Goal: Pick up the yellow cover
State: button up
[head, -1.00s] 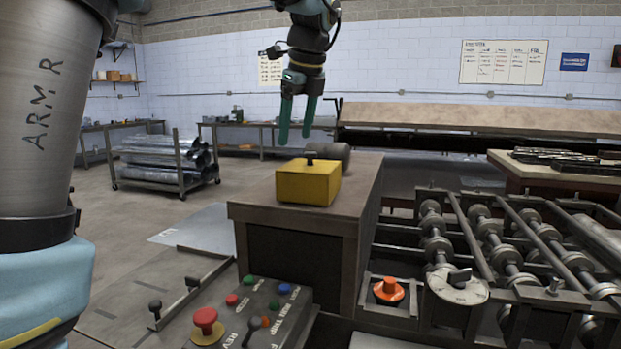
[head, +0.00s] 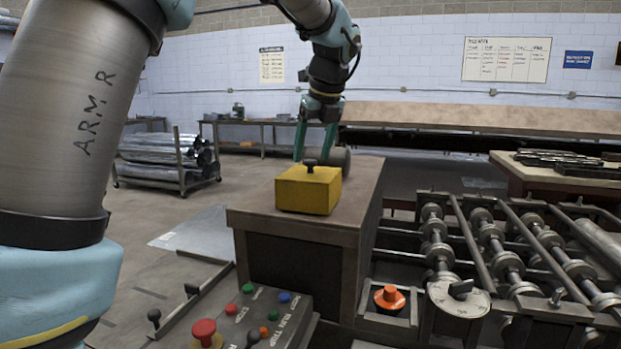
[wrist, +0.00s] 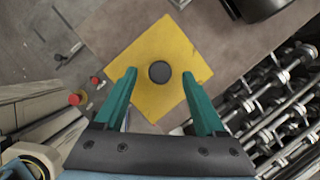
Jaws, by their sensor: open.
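The yellow cover (head: 308,190) is a box with a black knob (head: 311,165) on top. It sits on a brown-topped cabinet (head: 358,187) in the head view. My gripper (head: 314,158) is open, its two green fingers pointing down just above or behind the knob. In the wrist view the cover (wrist: 150,99) lies below the fingers, turned like a diamond. The round black knob (wrist: 159,71) shows between and a little beyond the two fingertips (wrist: 159,73). I cannot tell whether the fingers touch it.
A control panel (head: 262,318) with a red button stands in front. Rollers and shafts (head: 490,245) fill the right side, with an orange knob (head: 389,298) near them. A pipe cart (head: 165,165) stands at the back left.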

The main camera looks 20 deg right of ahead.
jog(key=shift+x, duration=0.85)
jog(key=shift+c, duration=0.2)
grip_shut()
dwell(0.5)
